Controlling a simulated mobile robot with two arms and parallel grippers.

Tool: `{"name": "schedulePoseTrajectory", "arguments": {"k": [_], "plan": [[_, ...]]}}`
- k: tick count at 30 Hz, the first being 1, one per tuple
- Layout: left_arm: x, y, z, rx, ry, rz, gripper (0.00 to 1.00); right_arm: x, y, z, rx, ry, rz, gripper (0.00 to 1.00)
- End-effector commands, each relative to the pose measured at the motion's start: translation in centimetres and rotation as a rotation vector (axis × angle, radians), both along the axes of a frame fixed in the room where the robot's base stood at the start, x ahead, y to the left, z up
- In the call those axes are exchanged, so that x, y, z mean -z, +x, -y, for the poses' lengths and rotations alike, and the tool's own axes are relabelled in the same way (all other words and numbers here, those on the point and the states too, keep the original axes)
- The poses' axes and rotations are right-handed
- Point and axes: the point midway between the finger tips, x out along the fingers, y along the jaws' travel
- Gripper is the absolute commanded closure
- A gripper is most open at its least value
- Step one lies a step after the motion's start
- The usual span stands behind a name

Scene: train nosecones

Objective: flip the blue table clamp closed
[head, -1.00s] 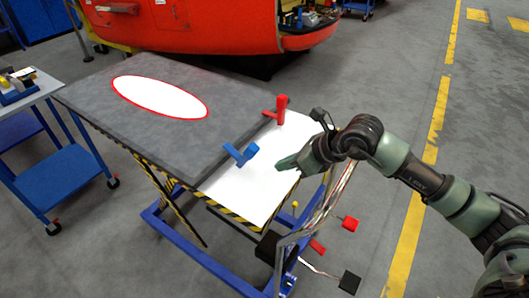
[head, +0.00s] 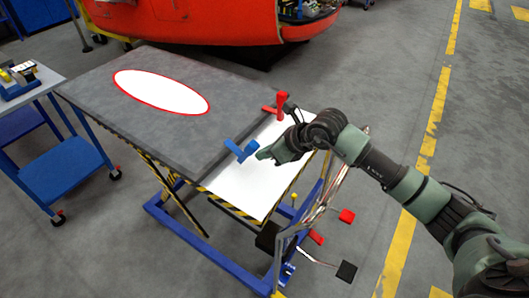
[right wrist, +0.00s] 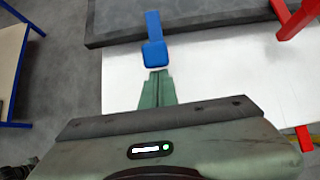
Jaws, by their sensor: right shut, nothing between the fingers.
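The blue table clamp (head: 240,150) sits at the near right edge of the grey panel on the lift table. Its handle sticks up at an angle toward the right. In the right wrist view the clamp (right wrist: 154,50) lies just beyond my fingertips, with its block-shaped handle end facing them. My right gripper (head: 263,154) is shut and empty, just right of the handle, above the white tabletop (head: 245,190). The fingertips also show in the right wrist view (right wrist: 158,76), close to the handle; I cannot tell whether they touch. My left gripper is not in view.
A red clamp (head: 281,101) stands upright farther back on the same panel edge, close to my right wrist. The grey panel (head: 165,140) carries a white oval with a red rim. A blue cart (head: 68,177) stands at left. Red and black blocks hang at the table's right side.

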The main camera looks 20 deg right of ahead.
Motion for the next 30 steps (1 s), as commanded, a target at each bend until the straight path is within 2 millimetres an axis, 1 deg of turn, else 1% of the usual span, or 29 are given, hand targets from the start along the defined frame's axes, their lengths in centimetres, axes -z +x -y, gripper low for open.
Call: {"name": "schedulePoseTrajectory", "arguments": {"k": [11,18,23,27,30], "plan": [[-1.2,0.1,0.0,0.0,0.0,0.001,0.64,-1.4,1.0,-0.7,-0.001,-0.069,-0.085,1.0],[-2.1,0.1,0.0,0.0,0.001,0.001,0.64,-2.7,2.3,-1.7,0.0,-0.167,-0.207,1.0],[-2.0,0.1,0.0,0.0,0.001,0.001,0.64,-3.0,2.9,-2.3,0.0,-0.236,-0.298,1.0],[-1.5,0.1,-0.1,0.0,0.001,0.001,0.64,-3.1,3.4,-2.7,0.001,-0.284,-0.361,1.0],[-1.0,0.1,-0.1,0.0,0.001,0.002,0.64,-3.2,3.7,-2.8,0.001,-0.281,-0.358,1.0]]}}
